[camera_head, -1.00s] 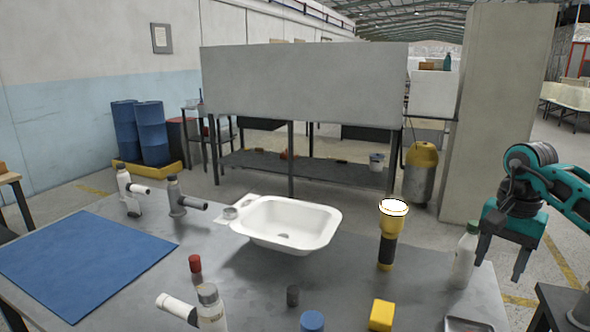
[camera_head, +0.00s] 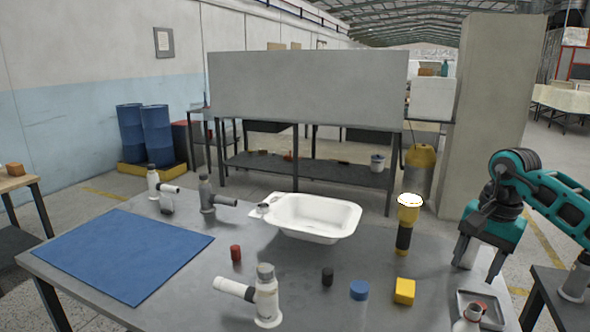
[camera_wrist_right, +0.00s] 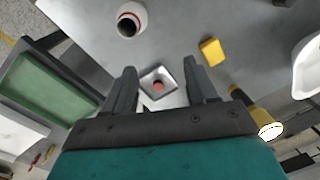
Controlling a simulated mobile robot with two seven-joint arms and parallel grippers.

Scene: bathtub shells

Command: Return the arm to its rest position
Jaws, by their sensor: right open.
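My right arm (camera_head: 545,195), teal and black, comes in from the right in the head view. Its gripper (camera_head: 478,270) points down over the right end of the grey table (camera_head: 205,290). Its two dark fingers are apart with nothing between them; the wrist view also shows this gap (camera_wrist_right: 160,68). My left gripper is not in view.
A yellow-black flashlight (camera_head: 404,238) stands left of the gripper, near a white basin (camera_head: 315,215). A yellow block (camera_head: 404,291), a blue-capped item (camera_head: 359,290) and a red-ringed bottle (camera_head: 468,320) are nearby. A side table (camera_head: 548,288) stands at right. The blue mat (camera_head: 125,255) is bare.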

